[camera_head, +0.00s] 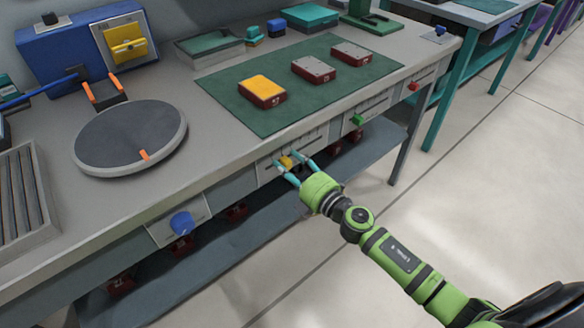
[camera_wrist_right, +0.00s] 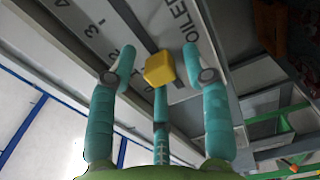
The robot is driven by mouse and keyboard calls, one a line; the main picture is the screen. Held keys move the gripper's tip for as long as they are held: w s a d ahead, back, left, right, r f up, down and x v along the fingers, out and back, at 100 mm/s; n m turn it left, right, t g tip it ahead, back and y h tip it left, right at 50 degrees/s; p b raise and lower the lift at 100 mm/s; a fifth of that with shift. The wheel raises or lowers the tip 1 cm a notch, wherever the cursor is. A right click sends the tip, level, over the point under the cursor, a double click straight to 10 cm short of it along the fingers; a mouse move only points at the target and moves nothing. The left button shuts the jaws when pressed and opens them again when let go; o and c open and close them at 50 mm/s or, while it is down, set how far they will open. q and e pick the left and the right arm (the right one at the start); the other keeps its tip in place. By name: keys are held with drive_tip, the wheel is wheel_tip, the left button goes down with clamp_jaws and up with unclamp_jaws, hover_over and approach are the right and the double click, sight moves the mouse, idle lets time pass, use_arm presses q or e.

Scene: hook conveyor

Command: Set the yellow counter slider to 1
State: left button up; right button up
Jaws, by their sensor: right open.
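The yellow counter slider knob (camera_head: 285,162) sits on a pale panel (camera_head: 266,168) on the front face of the workbench. My right gripper (camera_head: 293,166) is at the panel with its teal fingers open around the knob. In the right wrist view, the yellow knob (camera_wrist_right: 159,69) lies between the spread fingers of my right gripper (camera_wrist_right: 158,60); firm contact cannot be told. The numbers 1 to 4 run up and left from beside the left finger, with larger lettering beyond the knob. Fingers cover part of the scale, so the exact setting cannot be read. My left gripper is out of view.
Green (camera_head: 357,119) and red (camera_head: 414,86) knobs sit farther right on the bench front. A blue knob (camera_head: 181,222) protrudes to the left. A lower shelf (camera_head: 225,250) runs below. On top are a green mat (camera_head: 300,85) with blocks and a round grey plate (camera_head: 130,138). The floor at right is clear.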

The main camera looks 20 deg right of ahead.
drive_tip(key=shift+s+d+f, duration=0.1)
drive_tip(key=shift+s+d, duration=0.05)
drive_tip(key=shift+s, duration=0.4)
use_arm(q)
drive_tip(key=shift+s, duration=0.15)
use_arm(e)
drive_tip(key=v, duration=1.1)
